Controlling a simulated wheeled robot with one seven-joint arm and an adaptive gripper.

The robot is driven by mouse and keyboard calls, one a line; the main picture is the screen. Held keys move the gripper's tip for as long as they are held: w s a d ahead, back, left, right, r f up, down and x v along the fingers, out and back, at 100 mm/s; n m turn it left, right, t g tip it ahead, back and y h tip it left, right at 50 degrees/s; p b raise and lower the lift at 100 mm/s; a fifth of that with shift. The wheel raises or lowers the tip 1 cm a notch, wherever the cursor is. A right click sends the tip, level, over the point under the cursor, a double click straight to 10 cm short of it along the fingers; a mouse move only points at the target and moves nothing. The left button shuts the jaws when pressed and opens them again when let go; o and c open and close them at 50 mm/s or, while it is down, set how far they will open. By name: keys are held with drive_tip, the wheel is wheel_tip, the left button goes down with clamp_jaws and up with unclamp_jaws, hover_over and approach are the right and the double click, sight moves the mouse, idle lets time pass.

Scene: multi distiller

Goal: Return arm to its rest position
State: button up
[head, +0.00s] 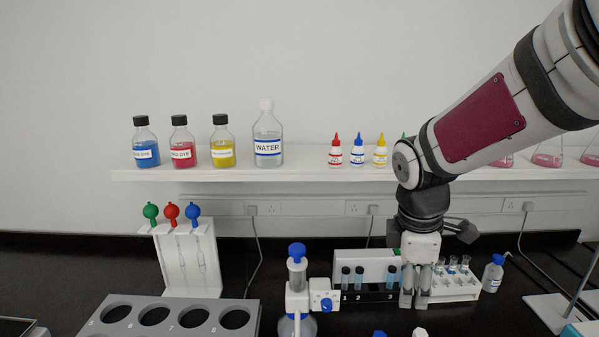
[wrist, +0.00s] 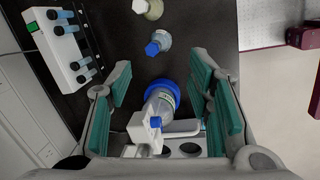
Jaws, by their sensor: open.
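My gripper (head: 415,298) points down in the head view, in front of the tube racks at the lower right of centre. My arm reaches it from the upper right. In the wrist view my gripper (wrist: 168,85) has its teal-padded fingers wide apart with nothing held between them. A glass bottle with a white and blue dispenser top (head: 296,275) stands to its left in the head view. That dispenser bottle (wrist: 160,105) shows between the fingers in the wrist view, lower down and apart from them.
A numbered rack with tubes (head: 373,293) and a white vial rack (head: 455,288) are close to my gripper. A pipette stand (head: 185,255) and grey holed rack (head: 175,303) are at left. The wall shelf (head: 300,172) carries bottles and flasks behind my arm.

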drive_tip(key=s+r+m+t, duration=0.2)
drive_tip(key=s+r+m, duration=0.2)
drive_tip(key=s+m, duration=0.3)
drive_tip(key=s+a+r+m+t+y+b, duration=0.1)
drive_tip(key=s+r+m, duration=0.3)
drive_tip(key=s+m, duration=0.4)
drive_tip(key=shift+s+t+y, duration=0.2)
drive_tip(key=shift+t+y, duration=0.1)
drive_tip(key=shift+t, duration=0.2)
